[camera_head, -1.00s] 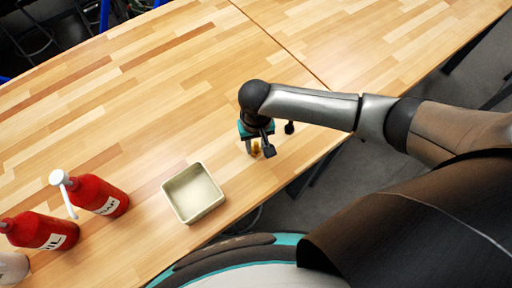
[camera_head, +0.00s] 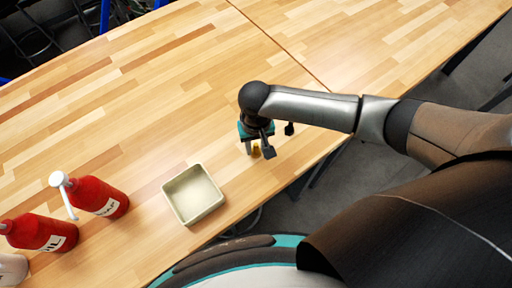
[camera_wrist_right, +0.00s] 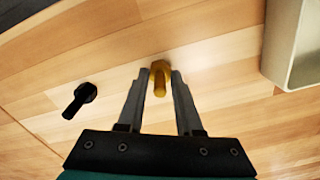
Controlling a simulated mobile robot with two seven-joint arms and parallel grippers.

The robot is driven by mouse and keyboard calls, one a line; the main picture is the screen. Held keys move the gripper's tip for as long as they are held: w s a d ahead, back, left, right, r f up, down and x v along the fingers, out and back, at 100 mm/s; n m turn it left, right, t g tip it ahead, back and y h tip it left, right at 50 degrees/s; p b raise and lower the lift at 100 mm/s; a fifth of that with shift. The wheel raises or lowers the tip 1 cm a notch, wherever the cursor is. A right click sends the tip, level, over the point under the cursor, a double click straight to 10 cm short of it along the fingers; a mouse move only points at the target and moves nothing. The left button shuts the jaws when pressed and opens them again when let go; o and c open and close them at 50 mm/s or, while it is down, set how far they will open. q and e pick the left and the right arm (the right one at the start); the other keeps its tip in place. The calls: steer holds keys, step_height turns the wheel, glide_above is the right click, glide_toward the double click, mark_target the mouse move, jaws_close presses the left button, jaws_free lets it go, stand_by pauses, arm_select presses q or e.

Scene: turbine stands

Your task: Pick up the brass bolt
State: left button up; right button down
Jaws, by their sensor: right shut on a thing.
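In the right wrist view the brass bolt (camera_wrist_right: 160,78) is between the two fingertips of my right gripper (camera_wrist_right: 160,76). The fingers are shut on it, one on each side. I cannot tell whether the bolt is clear of the table. In the head view the gripper hides part of it. My left gripper is not in view.
A black bolt (camera_wrist_right: 80,100) lies on the table near the gripper. An empty beige tray (camera_head: 216,207) is left of my right gripper in the head view. Red bottles (camera_head: 98,196) stand further left. The table's (camera_head: 130,120) back area is clear.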

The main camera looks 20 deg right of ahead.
mark_target(256, 145)
step_height(256, 145, up, 20)
steer(key=p, duration=0.2)
steer(key=shift+p, duration=0.35)
steer(key=c, duration=1.1)
jaws_free()
jaws_close()
